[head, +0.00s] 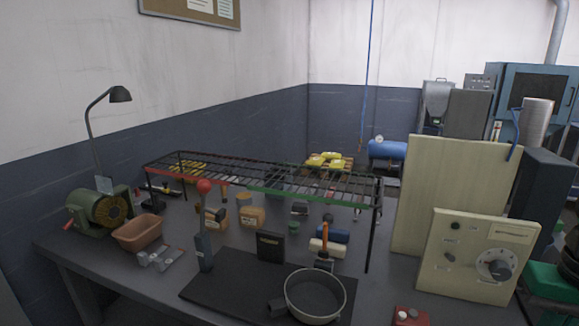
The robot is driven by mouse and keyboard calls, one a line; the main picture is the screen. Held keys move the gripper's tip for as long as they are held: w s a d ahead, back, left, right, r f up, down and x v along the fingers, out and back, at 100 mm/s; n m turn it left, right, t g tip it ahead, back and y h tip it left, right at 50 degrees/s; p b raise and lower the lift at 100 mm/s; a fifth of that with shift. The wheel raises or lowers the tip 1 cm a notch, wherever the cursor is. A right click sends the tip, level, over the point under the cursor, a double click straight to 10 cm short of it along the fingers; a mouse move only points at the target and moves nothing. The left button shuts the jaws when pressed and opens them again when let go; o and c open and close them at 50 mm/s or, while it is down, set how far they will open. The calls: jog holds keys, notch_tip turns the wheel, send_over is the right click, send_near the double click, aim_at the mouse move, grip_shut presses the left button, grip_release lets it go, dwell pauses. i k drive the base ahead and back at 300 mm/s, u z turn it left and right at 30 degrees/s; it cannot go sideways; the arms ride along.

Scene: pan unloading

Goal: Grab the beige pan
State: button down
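A round, pale grey-beige pan (338,309) stands at the front of the table, at the lower middle of the head view. It overlaps the right part of a dark mat (225,285), and a short dark block, perhaps its handle, sticks out to its left. A tan-brown open tub (138,236) sits at the left of the table; its colour is browner than the round pan. My gripper is not in view.
A black wire rack (262,188) stands over boxes and small parts. A beige control panel (470,285) stands to the right, with a red box (410,316) at the front edge.

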aim_at(314, 296)
jog(key=u, duration=0.25)
jog(key=k, duration=1)
jog(key=u, duration=0.25)
